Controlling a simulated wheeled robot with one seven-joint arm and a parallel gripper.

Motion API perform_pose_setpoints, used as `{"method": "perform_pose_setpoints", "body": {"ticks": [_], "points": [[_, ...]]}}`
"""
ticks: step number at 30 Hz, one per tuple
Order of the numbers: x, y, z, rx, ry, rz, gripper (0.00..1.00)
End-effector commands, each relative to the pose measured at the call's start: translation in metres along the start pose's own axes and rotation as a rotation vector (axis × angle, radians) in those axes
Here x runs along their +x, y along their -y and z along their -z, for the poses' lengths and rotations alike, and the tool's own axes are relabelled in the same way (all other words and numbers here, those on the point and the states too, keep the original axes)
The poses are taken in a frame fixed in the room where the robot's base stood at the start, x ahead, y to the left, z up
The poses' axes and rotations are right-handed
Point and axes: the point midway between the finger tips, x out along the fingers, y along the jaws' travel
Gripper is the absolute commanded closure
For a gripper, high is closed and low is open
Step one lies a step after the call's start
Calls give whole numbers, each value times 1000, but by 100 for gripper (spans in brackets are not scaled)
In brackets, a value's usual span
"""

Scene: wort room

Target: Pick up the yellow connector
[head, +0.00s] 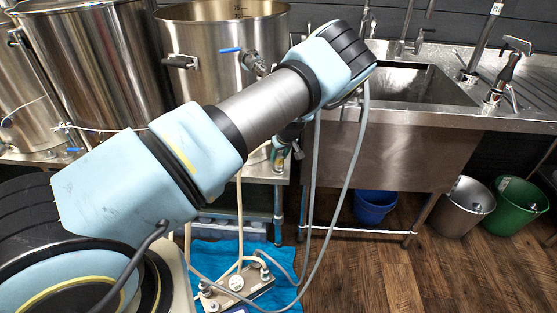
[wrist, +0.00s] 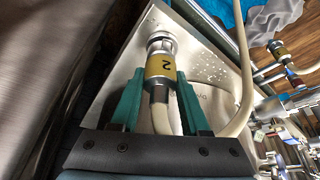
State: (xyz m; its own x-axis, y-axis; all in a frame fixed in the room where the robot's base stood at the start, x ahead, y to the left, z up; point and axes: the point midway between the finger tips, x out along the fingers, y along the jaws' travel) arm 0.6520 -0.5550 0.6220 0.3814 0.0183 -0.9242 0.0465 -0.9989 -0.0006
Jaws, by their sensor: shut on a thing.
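The yellow connector (wrist: 159,66) is a metal coupling with a yellow band marked with a dark 2. In the wrist view it stands at a round metal fitting on a wet steel surface, and a pale hose runs from it back between the fingers. My gripper (wrist: 160,82) has green fingers, one on each side of the connector, shut on its lower part. In the head view my arm reaches over to the right and bends down; the gripper and connector are too small and hidden there to tell apart.
Large steel kettles (head: 95,60) stand at the back left, and a steel sink (head: 415,82) is at the right. A pump unit with hoses (head: 240,288) sits on a blue cloth (head: 208,256) on the floor. A blue bucket (head: 375,205) stands under the sink. Other banded hose ends (wrist: 278,50) lie at right.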

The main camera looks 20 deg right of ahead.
Motion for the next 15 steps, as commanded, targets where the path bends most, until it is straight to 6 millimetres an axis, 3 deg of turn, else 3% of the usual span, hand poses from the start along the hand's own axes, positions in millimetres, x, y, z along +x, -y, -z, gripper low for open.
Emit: {"method": "perform_pose_setpoints", "body": {"ticks": [10,15], "points": [[-55,-1,24,-2,-3,-4,100],[-67,-10,-12,3,0,-2,100]]}}
